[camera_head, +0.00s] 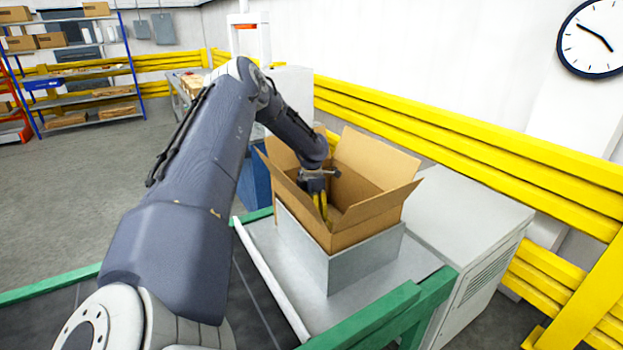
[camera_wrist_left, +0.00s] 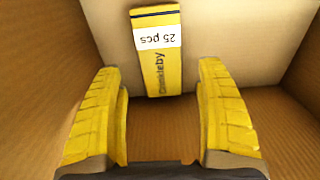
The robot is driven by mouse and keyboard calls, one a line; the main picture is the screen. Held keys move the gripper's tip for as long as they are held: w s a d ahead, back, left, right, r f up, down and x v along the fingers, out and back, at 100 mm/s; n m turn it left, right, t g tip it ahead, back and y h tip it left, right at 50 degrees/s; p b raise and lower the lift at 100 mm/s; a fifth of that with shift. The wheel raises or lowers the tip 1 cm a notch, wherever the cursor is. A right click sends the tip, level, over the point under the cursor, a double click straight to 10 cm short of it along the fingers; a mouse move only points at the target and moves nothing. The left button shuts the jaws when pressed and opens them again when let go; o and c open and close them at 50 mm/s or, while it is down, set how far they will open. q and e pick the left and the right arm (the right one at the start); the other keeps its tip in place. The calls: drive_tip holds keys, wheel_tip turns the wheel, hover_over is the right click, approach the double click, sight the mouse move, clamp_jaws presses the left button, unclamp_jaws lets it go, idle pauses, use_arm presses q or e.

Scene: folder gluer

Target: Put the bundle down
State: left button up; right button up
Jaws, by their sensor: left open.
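The bundle (camera_wrist_left: 159,62) is a yellow stack with a white label reading "25 pcs" and dark lettering. In the left wrist view it is inside a cardboard box, against the box's far wall. My left gripper (camera_wrist_left: 162,125) is open, with its two yellow fingers apart and nothing between them. The bundle lies beyond the fingertips. In the head view the gripper (camera_head: 321,208) reaches down into the open cardboard box (camera_head: 365,226), and the bundle cannot be made out there. My right gripper is not in view.
The box stands in a grey metal holder (camera_head: 340,262) on a table with a green frame (camera_head: 375,318). Its flaps spread outward around my arm. A grey cabinet (camera_head: 470,225) is on the right, with yellow rails (camera_head: 450,135) behind. Shelves (camera_head: 80,75) stand far left.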

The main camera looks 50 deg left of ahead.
use_arm(q)
wheel_tip(320, 180, up, 12)
idle(0.6)
